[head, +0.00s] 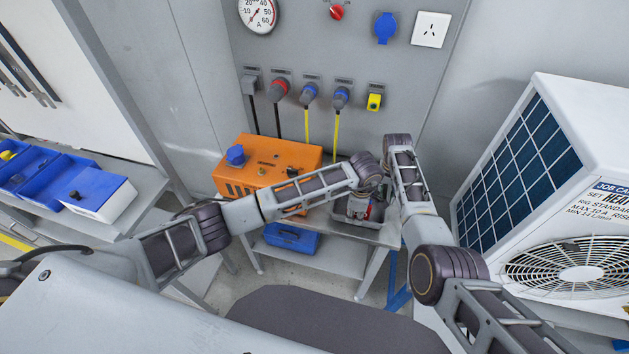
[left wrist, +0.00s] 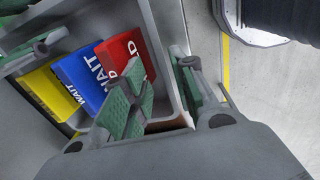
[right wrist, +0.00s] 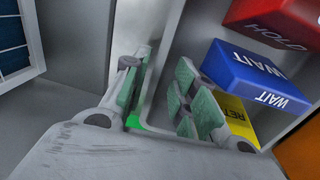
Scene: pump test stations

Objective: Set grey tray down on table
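The grey tray (head: 376,211) is at the right end of the small grey table (head: 384,234), partly hidden by my arms. It holds a red HOLD block (left wrist: 128,58), a blue WAIT block (left wrist: 82,75) and a yellow block (left wrist: 48,95). My left gripper (left wrist: 160,85) straddles one tray wall, one finger inside and one outside. My right gripper (right wrist: 160,90) straddles another wall the same way. Both look open, with space between inner finger and wall. I cannot clearly tell whether the tray's underside touches the tabletop.
An orange unit (head: 266,165) stands on the table left of the tray. A blue box (head: 291,238) is on the lower shelf. A grey panel (head: 330,50) with plugs is behind. A white heat unit (head: 570,150) stands at right. Blue bins (head: 50,175) are at far left.

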